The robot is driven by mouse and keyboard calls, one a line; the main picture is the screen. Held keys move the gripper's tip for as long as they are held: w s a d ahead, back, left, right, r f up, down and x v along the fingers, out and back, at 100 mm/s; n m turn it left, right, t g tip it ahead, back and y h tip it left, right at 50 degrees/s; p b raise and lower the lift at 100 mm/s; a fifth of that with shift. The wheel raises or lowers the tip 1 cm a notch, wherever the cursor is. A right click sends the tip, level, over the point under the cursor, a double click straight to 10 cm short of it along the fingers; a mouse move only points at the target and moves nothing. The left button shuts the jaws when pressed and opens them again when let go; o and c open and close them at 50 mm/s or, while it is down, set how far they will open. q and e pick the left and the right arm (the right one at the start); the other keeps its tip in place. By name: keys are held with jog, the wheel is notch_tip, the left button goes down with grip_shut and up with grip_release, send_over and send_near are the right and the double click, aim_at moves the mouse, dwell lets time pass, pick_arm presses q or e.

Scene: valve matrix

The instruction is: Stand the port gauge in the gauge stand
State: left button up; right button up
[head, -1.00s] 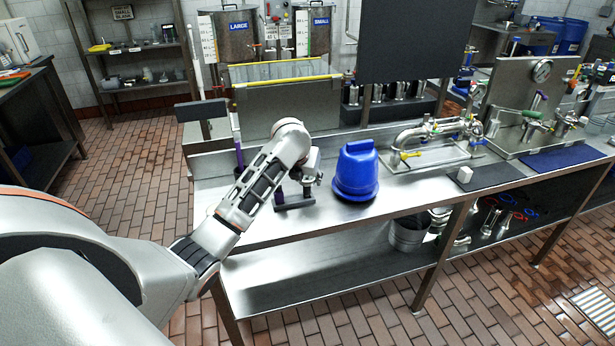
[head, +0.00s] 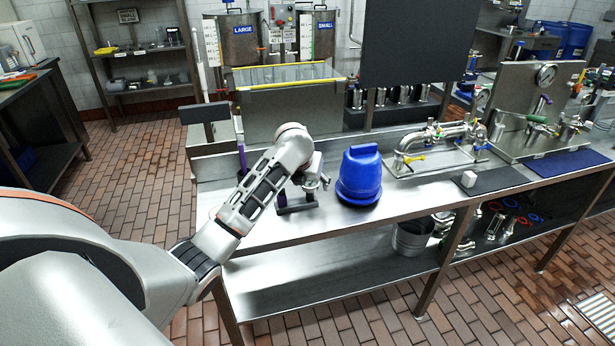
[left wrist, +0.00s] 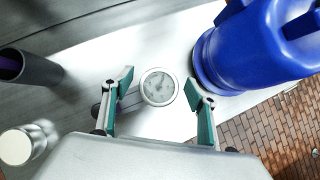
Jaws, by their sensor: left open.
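A round dial gauge with a pale face and silver rim, seemingly the port gauge (left wrist: 158,88), shows between my left fingers in the left wrist view. My left gripper (head: 320,181) is open, with one finger on each side of the dial; I cannot tell whether they touch it. In the head view the dial itself is hidden at the gripper. A dark upright tube (left wrist: 35,70) with purple inside stands left; I cannot tell which piece is the gauge stand. My right gripper is out of view.
A large blue container (head: 360,176) stands close to the right of my left gripper. A white block (head: 469,179) lies on a dark mat farther right, near pipework (head: 435,137). The steel bench (head: 250,232) is clear at its front left.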

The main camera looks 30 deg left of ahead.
pick_arm(q)
jog(key=v, duration=1.1)
dwell(0.3)
jog(key=s+d+f+n, duration=0.1)
jog(key=s+f+n, duration=0.1)
jog(key=f, duration=0.1)
jog(key=s+d+f+n, duration=0.1)
jog(key=s+f+n, duration=0.1)
jog(key=f, duration=0.1)
jog(key=s+d+f+n, duration=0.1)
jog(key=s+f+n, duration=0.1)
jog(key=f, duration=0.1)
jog(key=s+d+f+n+y, duration=0.1)
jog(key=s+f+n, duration=0.3)
jog(key=s+n, duration=0.7)
jog(key=s+d+f+n+y, duration=0.15)
jog(key=s+f+n, duration=0.25)
jog(key=s+n, duration=0.7)
jog(key=d+f+t+h, duration=0.4)
jog(key=d+f+h, duration=0.2)
jog(key=d+f, duration=0.8)
jog(key=shift+s+f+h, duration=0.35)
jog(key=shift+f, duration=0.6)
